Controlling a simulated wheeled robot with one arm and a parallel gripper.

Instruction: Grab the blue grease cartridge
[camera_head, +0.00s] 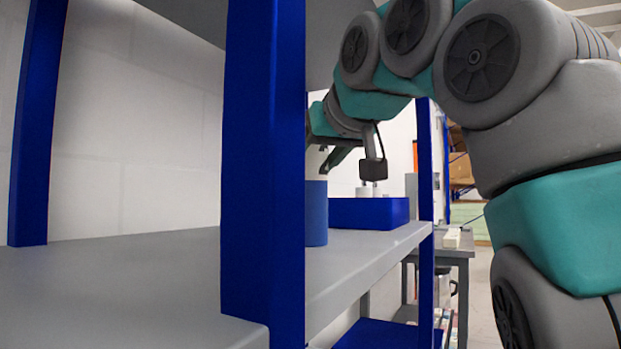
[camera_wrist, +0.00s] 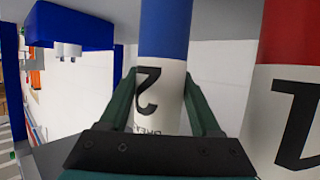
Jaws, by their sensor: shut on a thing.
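The blue grease cartridge (camera_wrist: 166,30) is a cylinder with a blue band and a white part marked with a black 2. My gripper (camera_wrist: 160,88) has its two green fingers on either side of the white part, shut on it. In the head view, the cartridge's blue lower part (camera_head: 317,213) shows at the shelf surface, partly hidden behind a blue post. My gripper (camera_head: 328,158) is at its white upper part there, also partly hidden by the post. I cannot tell whether the cartridge touches the shelf.
A red and white cartridge (camera_wrist: 288,110) marked 1 stands close on the right in the wrist view. A blue bin (camera_head: 370,213) with small white pieces is on the grey shelf (camera_head: 130,285). The blue post (camera_head: 262,170) stands in front. The shelf's left part is clear.

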